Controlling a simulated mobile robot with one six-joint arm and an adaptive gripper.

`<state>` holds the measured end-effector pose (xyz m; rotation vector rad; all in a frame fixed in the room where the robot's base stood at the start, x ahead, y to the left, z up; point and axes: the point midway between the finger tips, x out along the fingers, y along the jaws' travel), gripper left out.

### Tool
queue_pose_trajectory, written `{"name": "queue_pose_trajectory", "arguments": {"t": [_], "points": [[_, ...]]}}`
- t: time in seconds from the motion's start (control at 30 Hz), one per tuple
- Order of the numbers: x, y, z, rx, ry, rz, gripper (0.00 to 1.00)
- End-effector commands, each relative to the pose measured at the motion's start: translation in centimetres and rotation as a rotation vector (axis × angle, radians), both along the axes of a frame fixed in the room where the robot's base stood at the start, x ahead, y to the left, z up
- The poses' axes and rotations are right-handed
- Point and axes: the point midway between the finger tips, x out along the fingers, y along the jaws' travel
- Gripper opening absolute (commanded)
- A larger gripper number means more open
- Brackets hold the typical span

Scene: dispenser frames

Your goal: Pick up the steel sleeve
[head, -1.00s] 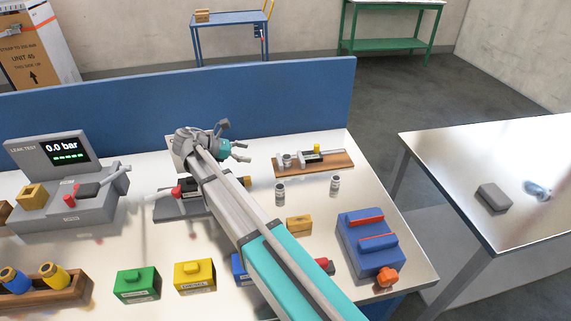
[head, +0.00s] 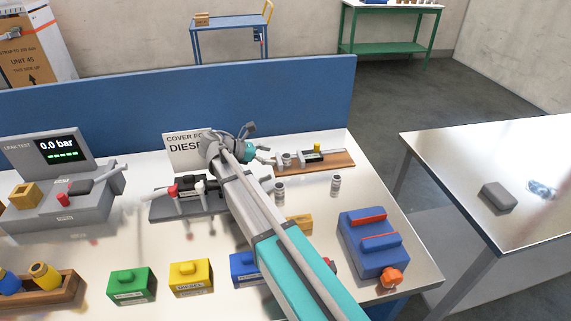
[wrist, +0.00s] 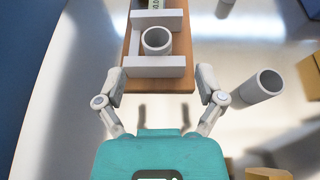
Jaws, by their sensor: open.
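A grey steel sleeve (wrist: 157,41) stands upright between the pale walls of a holder on a wooden board (wrist: 178,82). In the head view it is the small cylinder (head: 286,160) at the board's left end. Two similar sleeves stand on the table: one (head: 280,190) in front of the board, which looks like the wrist view's right-hand cylinder (wrist: 262,86), and another (head: 336,184) further right. My gripper (wrist: 160,80) is open and empty, its fingers spread either side of the board's near end. In the head view my gripper (head: 262,147) is just left of the board.
A blue fixture with an orange knob (head: 370,245) stands at the right front. A wooden block (head: 300,224) is partly behind my arm. A blue panel (head: 180,100) runs along the back. A diesel sign (head: 182,150) and a grey lever fixture (head: 180,203) are left of my arm.

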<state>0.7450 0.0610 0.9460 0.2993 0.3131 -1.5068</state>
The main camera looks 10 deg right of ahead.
Motion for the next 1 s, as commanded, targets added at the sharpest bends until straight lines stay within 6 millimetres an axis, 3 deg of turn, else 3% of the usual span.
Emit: {"name": "queue_pose_trajectory", "arguments": {"t": [0.53,1.0], "points": [[0.1,-0.8,-0.4,0.000,0.000,0.000,0.88],[0.5,-4.9,-2.0,0.000,0.001,0.001,0.88]]}}
